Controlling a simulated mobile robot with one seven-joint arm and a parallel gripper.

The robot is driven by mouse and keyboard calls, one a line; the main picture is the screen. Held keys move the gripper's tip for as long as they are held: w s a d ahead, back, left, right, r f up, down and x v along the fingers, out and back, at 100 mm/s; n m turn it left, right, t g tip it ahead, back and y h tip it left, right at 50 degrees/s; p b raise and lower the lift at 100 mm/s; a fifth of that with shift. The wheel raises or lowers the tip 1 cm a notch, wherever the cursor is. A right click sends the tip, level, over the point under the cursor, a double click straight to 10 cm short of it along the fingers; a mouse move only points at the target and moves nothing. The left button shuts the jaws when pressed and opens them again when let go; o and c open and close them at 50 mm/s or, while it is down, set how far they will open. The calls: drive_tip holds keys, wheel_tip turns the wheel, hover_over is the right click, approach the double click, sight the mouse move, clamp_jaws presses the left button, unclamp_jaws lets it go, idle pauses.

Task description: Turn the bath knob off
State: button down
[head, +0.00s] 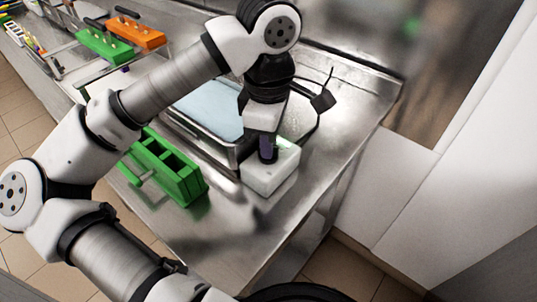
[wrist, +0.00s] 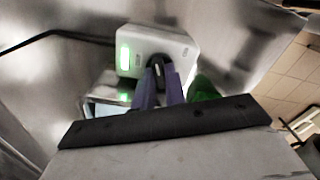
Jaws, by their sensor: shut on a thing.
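The bath control unit is a white box (head: 271,172) at the front end of the metal water bath (head: 198,133) on the steel counter. In the wrist view the white box (wrist: 181,50) shows a lit green display (wrist: 125,58). A dark knob (wrist: 158,65) stands on the box. My gripper (head: 267,148) is directly above the box, pointing down. In the wrist view its purple fingers (wrist: 159,78) are shut on the knob, one on each side. The fingers hide part of the knob, so its turned position cannot be told.
An empty green rack (head: 178,172) stands left of the bath. A green rack (head: 103,45) and an orange rack (head: 136,32) stand farther back. A black cable (head: 327,85) rises behind the gripper. The counter in front of the box is clear.

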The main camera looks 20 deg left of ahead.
drive_tip(key=n+b, duration=0.5)
drive_tip(key=n, duration=0.1)
drive_tip(key=shift+f, duration=0.15)
drive_tip(key=n+b, duration=0.3)
drive_tip(key=n, duration=0.3)
drive_tip(key=shift+n, duration=0.4)
drive_tip(key=c, duration=1.4)
unclamp_jaws()
drive_tip(key=shift+c, duration=0.2)
drive_tip(key=shift+r, duration=0.25)
wheel_tip(320, 180, up, 14)
drive_tip(key=p, duration=1)
drive_tip(key=shift+f, duration=0.2)
